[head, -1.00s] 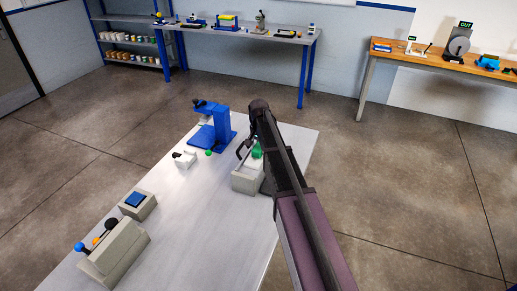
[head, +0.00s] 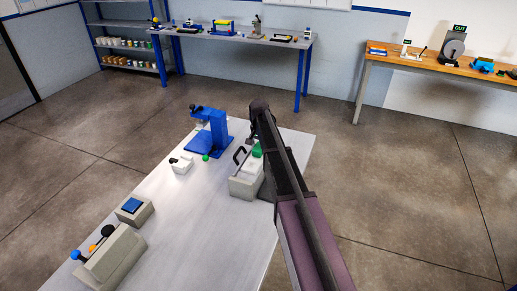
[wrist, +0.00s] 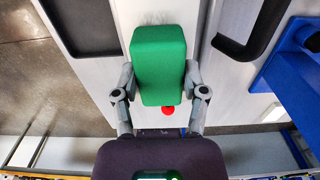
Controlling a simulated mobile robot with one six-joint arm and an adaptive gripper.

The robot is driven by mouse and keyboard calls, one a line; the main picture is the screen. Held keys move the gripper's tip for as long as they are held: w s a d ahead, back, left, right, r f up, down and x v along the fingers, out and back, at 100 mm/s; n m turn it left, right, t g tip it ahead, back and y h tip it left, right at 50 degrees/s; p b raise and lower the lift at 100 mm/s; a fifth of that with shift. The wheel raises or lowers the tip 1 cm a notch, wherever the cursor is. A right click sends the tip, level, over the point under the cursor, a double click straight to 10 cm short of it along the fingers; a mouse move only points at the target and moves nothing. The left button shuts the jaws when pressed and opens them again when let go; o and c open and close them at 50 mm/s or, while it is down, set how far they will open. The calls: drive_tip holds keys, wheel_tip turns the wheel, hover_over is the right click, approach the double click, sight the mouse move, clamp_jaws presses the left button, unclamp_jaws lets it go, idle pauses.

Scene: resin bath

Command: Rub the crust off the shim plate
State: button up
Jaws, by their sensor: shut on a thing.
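My gripper (wrist: 160,85) is shut on a green block (wrist: 158,62), with one finger on each side of it. The block also shows in the head view (head: 257,150), above a pale box (head: 243,188) on the table. In the wrist view a pale surface (wrist: 190,15) lies under the block, with a grey, fuzzy patch (wrist: 157,18) just past its far end. I cannot tell whether that patch is crust or whether the surface is the shim plate. Contact under the block is hidden.
A black curved handle (wrist: 250,45) stands right of the block, and a dark tray (wrist: 80,22) lies left. A blue stand (head: 212,135), a small white fixture (head: 181,164), a blue-button box (head: 134,207) and a lever box (head: 110,262) share the table. The table's middle is bare.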

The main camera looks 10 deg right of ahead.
drive_tip(key=shift+r+p, duration=3)
drive_tip(key=shift+r, duration=0.05)
drive_tip(key=shift+r+p, duration=1.5)
drive_tip(key=shift+p, duration=0.05)
drive_tip(key=shift+s+a, duration=0.15)
drive_tip(key=shift+s, duration=0.1)
